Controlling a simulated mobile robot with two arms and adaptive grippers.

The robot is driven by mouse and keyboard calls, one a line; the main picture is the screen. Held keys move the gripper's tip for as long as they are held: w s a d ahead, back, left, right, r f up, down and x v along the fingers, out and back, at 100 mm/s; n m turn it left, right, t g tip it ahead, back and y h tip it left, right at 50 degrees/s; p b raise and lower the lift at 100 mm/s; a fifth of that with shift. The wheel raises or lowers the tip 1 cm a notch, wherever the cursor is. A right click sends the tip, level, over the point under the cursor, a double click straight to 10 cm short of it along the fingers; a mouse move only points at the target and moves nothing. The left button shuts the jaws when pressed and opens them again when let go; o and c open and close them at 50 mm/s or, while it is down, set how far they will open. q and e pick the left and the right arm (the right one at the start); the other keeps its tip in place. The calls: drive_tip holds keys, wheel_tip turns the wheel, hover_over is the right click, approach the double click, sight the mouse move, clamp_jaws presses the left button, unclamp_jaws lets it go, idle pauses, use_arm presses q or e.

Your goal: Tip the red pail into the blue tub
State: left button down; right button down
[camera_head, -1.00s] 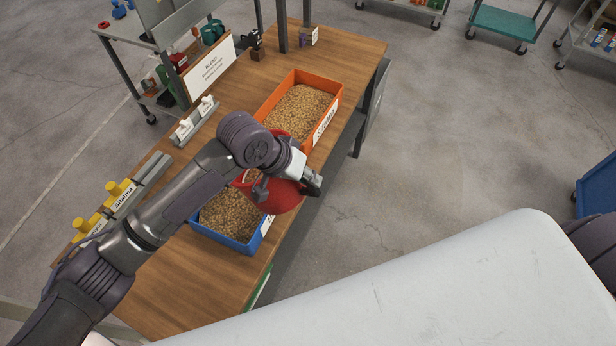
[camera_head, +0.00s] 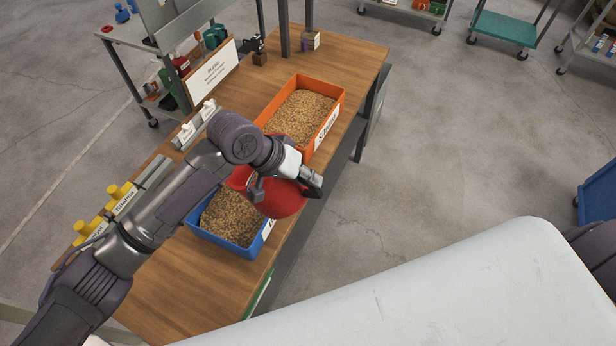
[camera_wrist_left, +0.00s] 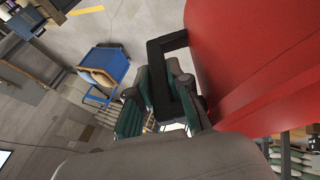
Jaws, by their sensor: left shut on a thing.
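The red pail (camera_head: 285,202) hangs in my left gripper (camera_head: 311,181), over the right end of the blue tub (camera_head: 212,241). The arm covers part of it, and its mouth and contents are hidden. It looks tilted, but by how much I cannot tell. In the left wrist view, the fingers (camera_wrist_left: 163,98) are closed on a black handle beside the red wall of the pail (camera_wrist_left: 265,60). The blue tub stands on the wooden bench and holds tan grain (camera_head: 232,216). My right gripper is not in view.
An orange tub (camera_head: 336,104) of similar grain stands just behind the blue one. Grey and yellow blocks (camera_head: 122,198) and a "BLEND" sign (camera_head: 212,72) line the bench's left edge. The bench (camera_head: 180,290) is bare in front of the blue tub.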

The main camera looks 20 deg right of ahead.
use_arm(q)
drive_tip(key=shift+w+r, duration=0.1)
drive_tip(key=shift+r, duration=0.2)
drive_tip(key=shift+w+a+r+g+h, duration=0.1)
drive_tip(key=shift+r+g+h, duration=0.2)
drive_tip(key=shift+r+h, duration=0.15)
idle(0.4)
drive_tip(key=shift+w+a+r, duration=0.1)
drive_tip(key=shift+r, duration=0.05)
drive_tip(key=shift+w+a+r+g+h, duration=0.2)
drive_tip(key=shift+r+g+h, duration=0.1)
drive_tip(key=shift+r+h, duration=0.1)
drive_tip(key=shift+r, duration=0.1)
drive_tip(key=shift+w+a+r+n+g+h, duration=0.3)
drive_tip(key=shift+g+h, duration=0.1)
drive_tip(key=shift+h, duration=0.05)
idle(0.4)
drive_tip(key=shift+w, duration=0.1)
